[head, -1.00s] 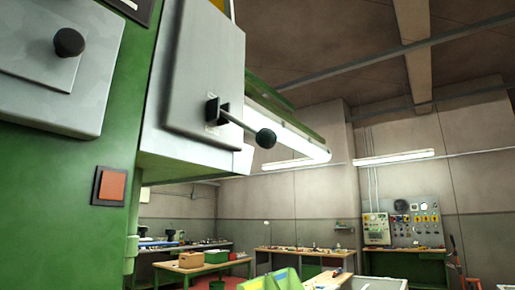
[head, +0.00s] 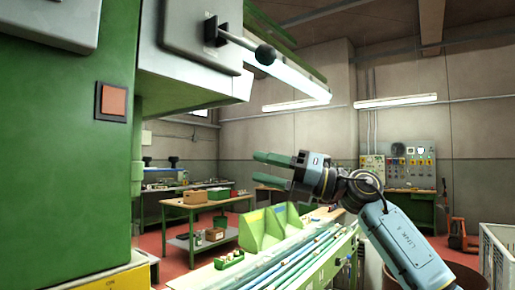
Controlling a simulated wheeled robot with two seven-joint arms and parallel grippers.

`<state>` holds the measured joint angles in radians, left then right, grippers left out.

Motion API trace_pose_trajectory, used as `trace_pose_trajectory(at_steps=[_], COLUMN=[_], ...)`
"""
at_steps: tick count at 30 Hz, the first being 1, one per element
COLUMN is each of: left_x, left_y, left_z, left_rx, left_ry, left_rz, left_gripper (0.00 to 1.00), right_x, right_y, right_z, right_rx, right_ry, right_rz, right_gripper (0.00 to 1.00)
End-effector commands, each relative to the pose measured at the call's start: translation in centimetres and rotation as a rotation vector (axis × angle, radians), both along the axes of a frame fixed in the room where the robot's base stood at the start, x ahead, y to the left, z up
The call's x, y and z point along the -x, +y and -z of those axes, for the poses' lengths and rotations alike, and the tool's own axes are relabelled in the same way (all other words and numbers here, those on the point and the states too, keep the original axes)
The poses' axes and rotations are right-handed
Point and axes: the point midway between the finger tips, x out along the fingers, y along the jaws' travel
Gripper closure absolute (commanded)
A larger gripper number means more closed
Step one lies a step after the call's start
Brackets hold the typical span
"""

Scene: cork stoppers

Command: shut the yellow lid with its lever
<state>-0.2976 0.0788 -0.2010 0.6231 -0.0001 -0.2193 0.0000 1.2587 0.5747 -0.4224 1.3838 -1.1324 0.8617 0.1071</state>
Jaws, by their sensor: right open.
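A metal lever (head: 237,42) with a black ball knob sticks out from a black mount on a grey box (head: 190,40) high on the green machine. The lever slopes down to the right, and its knob is free. No yellow lid can be made out. A yellow panel (head: 112,281) with partly cut-off lettering shows at the bottom left edge. My right gripper (head: 268,169) is below the lever and apart from it. Its green fingers are open, point left and hold nothing. My left gripper is out of view.
The green machine (head: 60,150) with a red square button (head: 114,101) fills the left. Below my right gripper are green bins (head: 262,232) and a bench with long rods (head: 290,262). A grey crate (head: 497,255) stands at right. The air between lever and gripper is clear.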

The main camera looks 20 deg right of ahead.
Motion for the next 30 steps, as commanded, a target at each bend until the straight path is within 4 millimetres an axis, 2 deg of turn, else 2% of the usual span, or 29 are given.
trace_pose_trajectory(at_steps=[1,3,6,9,12,15,18,21,26,30], left_x=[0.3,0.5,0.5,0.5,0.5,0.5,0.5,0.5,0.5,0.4], left_y=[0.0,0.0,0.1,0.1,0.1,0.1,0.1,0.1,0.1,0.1], left_z=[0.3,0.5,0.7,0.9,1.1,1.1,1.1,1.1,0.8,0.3], left_rx=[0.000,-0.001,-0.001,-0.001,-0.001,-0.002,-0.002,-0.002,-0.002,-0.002], left_ry=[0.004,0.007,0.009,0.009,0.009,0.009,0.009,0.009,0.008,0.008], left_rz=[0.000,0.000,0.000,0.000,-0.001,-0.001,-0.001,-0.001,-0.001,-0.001], left_gripper=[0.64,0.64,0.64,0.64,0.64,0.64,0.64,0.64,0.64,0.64], right_x=[2.8,6.3,11.0,15.1,18.2,20.2,21.2,21.1,19.2,16.9], right_y=[0.2,0.3,-0.1,-1.0,-2.0,-2.8,-3.2,-3.0,-1.4,0.7], right_z=[-3.6,-7.2,-11.3,-14.3,-16.4,-17.6,-18.1,-18.3,-18.3,-18.4], right_rx=[0.108,0.255,0.449,0.604,0.710,0.774,0.806,0.815,0.813,0.813], right_ry=[-0.112,-0.246,-0.409,-0.532,-0.617,-0.664,-0.685,-0.691,-0.689,-0.690], right_rz=[0.016,0.057,0.146,0.258,0.364,0.440,0.482,0.493,0.489,0.487], right_gripper=[0.50,0.50,0.50,0.50,0.50,0.50,0.50,0.50,0.50,0.50])
